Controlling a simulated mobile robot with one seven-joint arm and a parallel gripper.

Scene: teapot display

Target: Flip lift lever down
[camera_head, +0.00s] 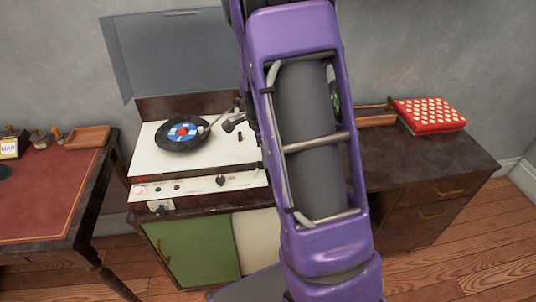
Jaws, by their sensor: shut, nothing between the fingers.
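The record player (148,170) has a white deck and stands on the cabinet with its grey lid raised. A black record with a blue and red label (184,132) lies on it. The thin tonearm (218,118) reaches from the right over the record. The dark tips of my gripper (230,123) show just left of my purple arm, shut and empty, close to the tonearm's base. A small black part (240,138) stands on the deck below them; I cannot tell whether it is the lift lever. My arm hides the deck's right side and most of my gripper.
The raised lid (170,55) stands behind the deck. A red box with pale dots (430,114) and a wooden tray (377,121) lie on the cabinet's right. A desk with a red top (45,195) stands at the left. Control knobs (220,181) line the player's front.

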